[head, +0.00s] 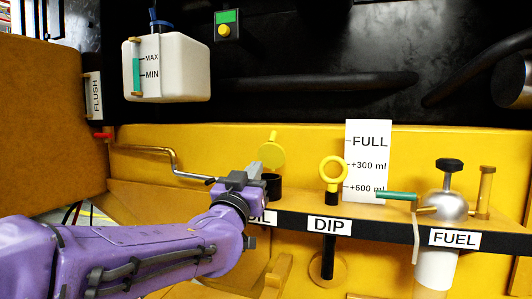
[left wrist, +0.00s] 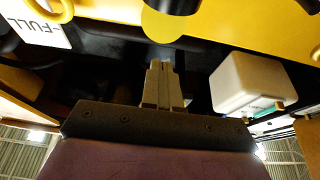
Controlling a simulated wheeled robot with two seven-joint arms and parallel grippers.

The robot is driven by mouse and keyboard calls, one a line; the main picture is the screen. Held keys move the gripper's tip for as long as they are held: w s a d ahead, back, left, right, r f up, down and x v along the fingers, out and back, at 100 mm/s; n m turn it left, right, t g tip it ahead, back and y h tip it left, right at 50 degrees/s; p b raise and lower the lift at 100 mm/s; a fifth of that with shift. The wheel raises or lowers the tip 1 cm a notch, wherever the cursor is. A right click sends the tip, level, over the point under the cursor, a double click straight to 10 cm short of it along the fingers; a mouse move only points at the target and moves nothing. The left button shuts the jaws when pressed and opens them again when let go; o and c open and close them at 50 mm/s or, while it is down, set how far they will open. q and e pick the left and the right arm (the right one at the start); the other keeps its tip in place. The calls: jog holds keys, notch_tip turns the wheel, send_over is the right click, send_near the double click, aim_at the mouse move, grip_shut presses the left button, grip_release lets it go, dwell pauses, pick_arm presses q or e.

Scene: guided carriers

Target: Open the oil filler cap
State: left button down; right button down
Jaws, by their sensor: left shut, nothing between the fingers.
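The yellow oil filler cap (head: 271,155) stands tipped up above the black filler neck (head: 272,187), behind the partly covered OIL label (head: 262,217). The neck's mouth looks uncovered. My left gripper (head: 254,168) is shut and empty, just left of the neck and cap in the head view; I cannot tell whether it touches either. In the left wrist view, the shut fingers (left wrist: 161,66) point toward the yellow disc of the cap (left wrist: 172,22). My right gripper is not in view.
A yellow dipstick ring (head: 333,171) and a white gauge card (head: 368,150) stand right of the neck. The fuel unit (head: 442,207) is farther right. A bent metal crank (head: 172,165) lies left. A white tank (head: 180,70) hangs above left.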

aim_at(269, 146)
pick_arm(q)
jog(key=p+x, duration=0.4)
jog(key=x, duration=0.4)
jog(key=shift+w+r, duration=0.1)
jog(key=shift+w, duration=0.1)
jog(key=shift+w+d+p, duration=0.2)
jog(key=shift+w+p, duration=0.15)
jog(key=shift+w, duration=0.05)
jog(key=shift+a, duration=0.1)
